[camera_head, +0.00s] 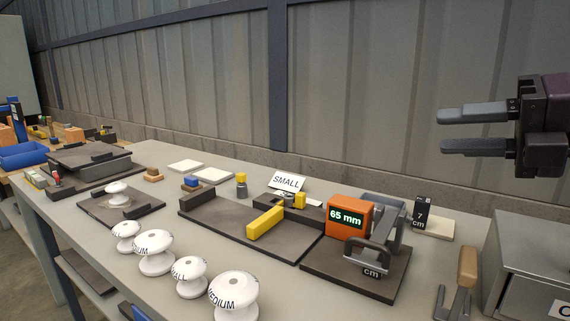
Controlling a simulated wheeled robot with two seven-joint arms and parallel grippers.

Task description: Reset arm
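My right gripper (441,131) is raised at the upper right, well above the bench and in front of the wall. Its two grey fingers point left and are apart, with nothing between them. My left gripper is not in view. White insulators stand along the front of the bench (320,304), two with MEDIUM readable: one (155,255) further left and a large one (233,297) nearest me. Smaller insulators (191,278) (125,236) stand beside them. Another insulator (117,194) sits on a dark plate at the left.
An orange gauge reading 65 mm (347,219) stands by a metal-handled fixture (376,252). A SMALL sign (287,182) and yellow bar (266,223) are mid-bench. A black 7 cm block (422,212), wooden-handled tool (467,267) and grey box (530,270) are at right. Air around the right gripper is clear.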

